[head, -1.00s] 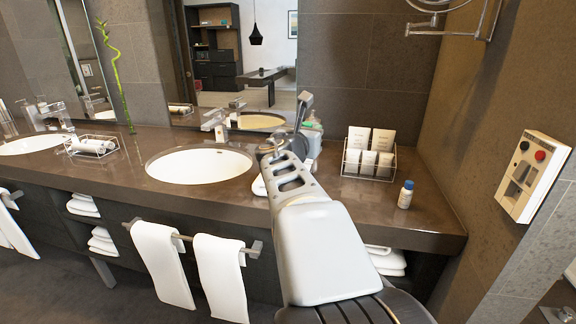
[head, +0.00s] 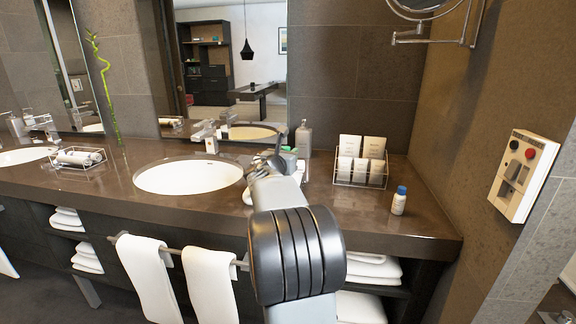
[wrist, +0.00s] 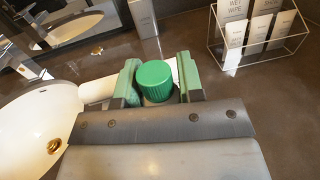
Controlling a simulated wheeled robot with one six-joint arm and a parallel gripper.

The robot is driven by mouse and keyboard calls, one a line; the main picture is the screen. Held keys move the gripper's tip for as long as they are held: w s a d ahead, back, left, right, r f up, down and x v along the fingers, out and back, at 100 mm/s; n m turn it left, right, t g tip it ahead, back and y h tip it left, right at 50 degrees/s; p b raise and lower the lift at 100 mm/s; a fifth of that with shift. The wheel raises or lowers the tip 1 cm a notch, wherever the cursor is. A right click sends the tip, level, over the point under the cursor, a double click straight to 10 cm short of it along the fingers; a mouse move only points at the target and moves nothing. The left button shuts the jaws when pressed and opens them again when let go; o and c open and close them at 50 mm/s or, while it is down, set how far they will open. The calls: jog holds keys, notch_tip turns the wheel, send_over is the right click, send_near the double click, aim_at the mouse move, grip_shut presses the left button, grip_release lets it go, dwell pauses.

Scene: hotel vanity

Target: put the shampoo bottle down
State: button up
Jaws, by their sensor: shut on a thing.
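The shampoo bottle shows in the wrist view as a ribbed green cap (wrist: 154,80) between the two green-padded fingers of my gripper (wrist: 157,83). My gripper is shut on it. The bottle's body is hidden below the cap by my gripper, so I cannot tell whether its base touches the counter. In the head view my gripper (head: 283,158) is over the counter (head: 330,205), just right of the nearer sink, and my arm covers most of it.
The white sink (head: 188,177) lies left of my gripper. A grey dispenser bottle (head: 303,137) stands behind it. A wire rack of packets (head: 361,163) and a small blue-capped bottle (head: 399,203) stand to the right. Bare counter lies between my arm and the small bottle.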

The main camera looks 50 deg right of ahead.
jog(key=shift+f+b, duration=0.35)
jog(key=shift+f, duration=1.15)
